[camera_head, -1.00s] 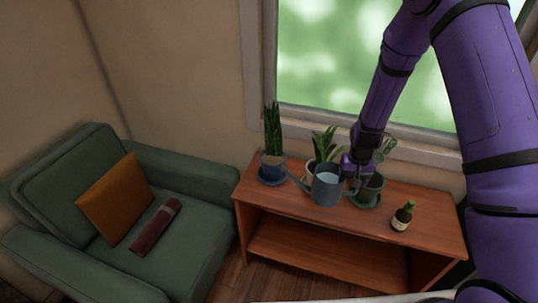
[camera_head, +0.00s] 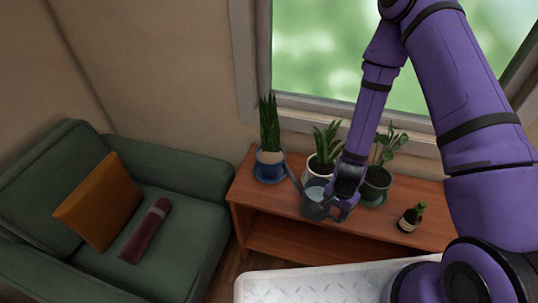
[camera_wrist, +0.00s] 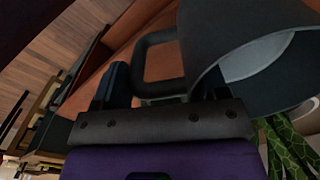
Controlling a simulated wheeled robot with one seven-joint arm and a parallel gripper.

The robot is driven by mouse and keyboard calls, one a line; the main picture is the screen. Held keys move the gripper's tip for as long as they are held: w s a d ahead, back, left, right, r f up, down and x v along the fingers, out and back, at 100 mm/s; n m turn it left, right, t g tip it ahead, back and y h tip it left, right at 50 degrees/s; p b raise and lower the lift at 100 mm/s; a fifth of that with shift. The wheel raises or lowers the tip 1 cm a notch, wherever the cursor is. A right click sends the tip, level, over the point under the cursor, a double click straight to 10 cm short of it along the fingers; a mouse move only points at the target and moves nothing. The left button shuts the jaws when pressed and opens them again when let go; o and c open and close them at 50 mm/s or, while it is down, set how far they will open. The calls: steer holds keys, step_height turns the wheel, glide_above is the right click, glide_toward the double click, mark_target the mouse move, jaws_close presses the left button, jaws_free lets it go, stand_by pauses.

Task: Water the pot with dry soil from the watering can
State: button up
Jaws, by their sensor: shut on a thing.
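The grey-blue watering can (camera_head: 312,205) is held by its handle in my gripper (camera_head: 343,200), near the shelf's front edge. Its spout (camera_head: 293,176) points up and left, towards the blue pot. The can looks roughly upright, with a pale surface inside. The wrist view shows the can (camera_wrist: 225,40) and its handle loop (camera_wrist: 143,62) at my fingers. A blue and tan pot (camera_head: 269,170) with a tall snake plant stands at the left, a white pot (camera_head: 313,170) in the middle, and a dark green pot (camera_head: 376,190) at the right. I cannot tell which soil is dry.
The wooden shelf (camera_head: 270,215) stands below the window. A green armchair (camera_head: 190,215) with an orange cushion (camera_head: 98,203) and a dark red roll (camera_head: 146,232) is at the left.

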steer(key=shift+w+r, duration=0.1)
steer(key=shift+w+a+r+g+h, duration=0.25)
steer(key=shift+a+r+g+h, duration=0.05)
steer(key=shift+r, duration=0.3)
steer(key=shift+w+a+r+g+h, duration=0.25)
steer(key=shift+r+g+h, duration=0.05)
steer(key=shift+r, duration=0.25)
steer(key=shift+w+a+r, duration=0.1)
steer(key=shift+w+r, duration=0.05)
steer(key=shift+r, duration=0.25)
steer(key=shift+r+g, duration=0.15)
steer(key=shift+g, duration=0.15)
steer(key=shift+w+a+r, duration=0.1)
steer(key=shift+r, duration=0.05)
steer(key=shift+w+a+r+g+h+p, duration=0.15)
steer(key=shift+w+r+h+p, duration=0.1)
steer(key=shift+r, duration=0.25)
steer(key=shift+w+a+r+g+h+p, duration=0.15)
steer(key=shift+r+g+p, duration=0.05)
steer(key=shift+r, duration=0.25)
steer(key=shift+w+a+r+g+h+p, duration=0.15)
steer(key=shift+w+r+h+p, duration=0.1)
steer(key=shift+r, duration=0.25)
steer(key=shift+w+a+r+g+h+p, duration=0.15)
steer(key=shift+w+a+r+g+p, duration=0.1)
steer(key=shift+r+p, duration=0.2)
steer(key=shift+w+a+r+g+h+p, duration=0.1)
steer(key=shift+w+a+r+g+p, duration=0.1)
steer(key=shift+r+p, duration=0.2)
